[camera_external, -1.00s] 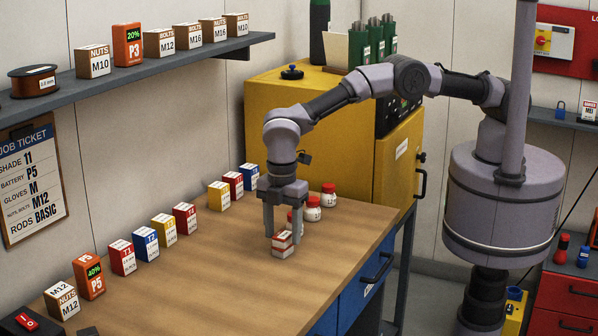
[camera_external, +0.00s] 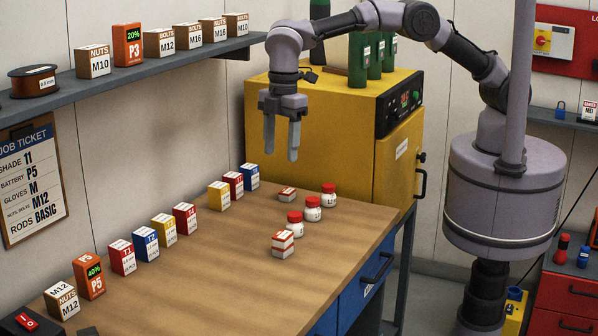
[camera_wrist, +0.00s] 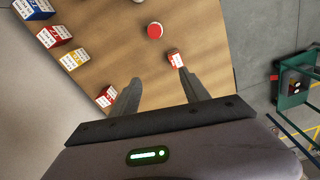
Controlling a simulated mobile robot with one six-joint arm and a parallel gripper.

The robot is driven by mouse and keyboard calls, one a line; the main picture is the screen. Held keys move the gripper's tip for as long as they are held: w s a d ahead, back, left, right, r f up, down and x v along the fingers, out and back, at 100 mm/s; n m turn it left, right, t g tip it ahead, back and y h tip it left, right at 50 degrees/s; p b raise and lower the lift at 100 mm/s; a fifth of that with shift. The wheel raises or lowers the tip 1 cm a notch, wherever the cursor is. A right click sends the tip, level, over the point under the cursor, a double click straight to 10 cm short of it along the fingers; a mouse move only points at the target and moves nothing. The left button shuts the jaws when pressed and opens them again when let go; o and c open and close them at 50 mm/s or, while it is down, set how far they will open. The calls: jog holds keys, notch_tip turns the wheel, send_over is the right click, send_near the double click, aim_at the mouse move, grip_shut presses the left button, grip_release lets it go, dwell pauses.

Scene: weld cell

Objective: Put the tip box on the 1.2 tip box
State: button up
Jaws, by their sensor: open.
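Two small red-and-white tip boxes (camera_external: 283,245) seem to be stacked one on the other near the table's right edge. The upper one sits squarely enough to look like one tall block, and its label is too small to read. The stack shows in the wrist view (camera_wrist: 175,60) beyond the right finger's tip. Another low red-and-white box (camera_external: 287,195) lies alone farther back. My gripper (camera_external: 281,155) is open and empty, well above the table; its spread fingers show in the wrist view (camera_wrist: 159,77).
Three red-capped white jars (camera_external: 312,208) stand in a row behind the stack. Several coloured boxes (camera_external: 184,218) line the table's left side. A yellow cabinet (camera_external: 330,130) stands behind the wooden table (camera_external: 215,275). The table's front middle is clear.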

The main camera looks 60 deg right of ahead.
jog(key=s+d+r+m+t+y, duration=0.15)
jog(key=d+r+m, duration=0.35)
jog(key=d+r, duration=0.6)
jog(key=s+d+r+m+t, duration=0.1)
jog(key=s+d+r+m, duration=0.4)
jog(key=d, duration=1)
jog(key=s+d+f+m+t, duration=0.3)
jog(key=s+d+m, duration=0.7)
jog(key=s+d, duration=0.45)
notch_tip(320, 180, down, 14)
jog(key=s+a+b, duration=0.1)
jog(key=b, duration=1.3)
jog(key=shift+s+a+f, duration=0.15)
jog(key=shift+f, duration=0.05)
